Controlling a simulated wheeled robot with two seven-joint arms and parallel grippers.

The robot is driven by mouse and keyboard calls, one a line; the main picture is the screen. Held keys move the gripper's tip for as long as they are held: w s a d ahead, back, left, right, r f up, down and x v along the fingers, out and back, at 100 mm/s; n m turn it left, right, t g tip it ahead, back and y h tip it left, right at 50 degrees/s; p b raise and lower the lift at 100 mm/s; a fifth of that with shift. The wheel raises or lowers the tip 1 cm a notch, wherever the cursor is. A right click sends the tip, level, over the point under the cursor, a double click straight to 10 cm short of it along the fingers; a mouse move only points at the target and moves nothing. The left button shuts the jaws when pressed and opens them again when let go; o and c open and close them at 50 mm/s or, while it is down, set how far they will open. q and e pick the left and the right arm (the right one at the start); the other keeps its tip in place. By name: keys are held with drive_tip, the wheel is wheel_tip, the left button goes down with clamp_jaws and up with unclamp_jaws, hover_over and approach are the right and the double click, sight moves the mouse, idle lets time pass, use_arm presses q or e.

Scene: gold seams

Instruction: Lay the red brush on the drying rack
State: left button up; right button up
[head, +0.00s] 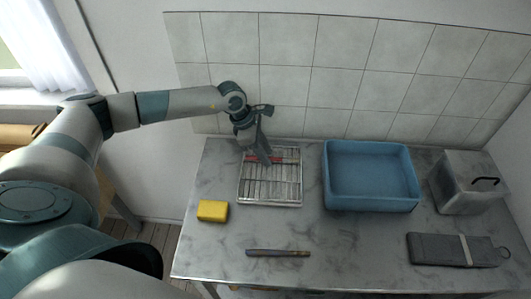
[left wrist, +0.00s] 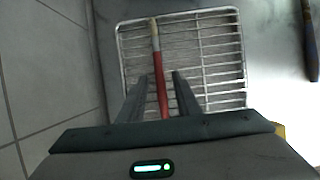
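The red brush (left wrist: 157,60) has a red handle and a pale end. It appears to lie on the wire drying rack (left wrist: 205,98); exact contact is hard to see. In the head view the brush (head: 287,161) crosses the far part of the rack (head: 270,202). My left gripper (head: 266,161) is over the rack and partly hides the brush. In the left wrist view the fingers of my left gripper (left wrist: 163,75) stand apart on both sides of the handle, with gaps. My right gripper is not in view.
A yellow sponge (head: 212,211) is left of the rack and a blue basin (head: 370,176) right of it. A dark stick-like tool (head: 278,253) lies in front. A grey box (head: 468,182) and a dark flat tool (head: 450,249) are at the right.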

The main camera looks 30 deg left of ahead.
use_arm(q)
drive_tip(key=shift+r, duration=0.15)
drive_tip(key=shift+a+r, duration=0.25)
drive_tip(key=shift+r, duration=0.2)
drive_tip(key=b+v, duration=0.3)
drive_tip(key=v, duration=0.8)
drive_tip(key=shift+b, duration=0.3)
drive_tip(key=shift+d+r, duration=0.1)
